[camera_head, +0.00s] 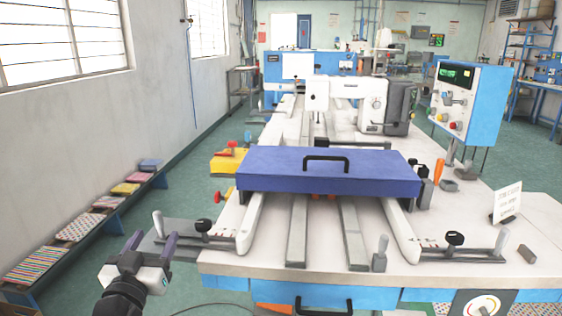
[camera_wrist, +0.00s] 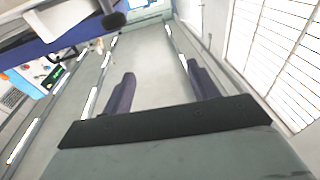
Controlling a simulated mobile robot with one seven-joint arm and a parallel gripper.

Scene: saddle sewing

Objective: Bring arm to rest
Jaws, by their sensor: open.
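My gripper (camera_head: 150,248) is at the lower left in the head view, to the left of the sewing machine table (camera_head: 330,215). Its two purple fingers stand apart and nothing is between them. In the wrist view my gripper (camera_wrist: 160,90) is also open and empty, with the ceiling and window behind it. A blue cover with a black handle (camera_head: 328,172) lies across the rails of the machine. It is apart from my gripper, to the right and farther back.
A grey lever with a black knob (camera_head: 203,230) stands close to the right of my gripper. A low bench with patterned cloths (camera_head: 85,227) runs along the left wall. A control box (camera_head: 468,100) stands on the right.

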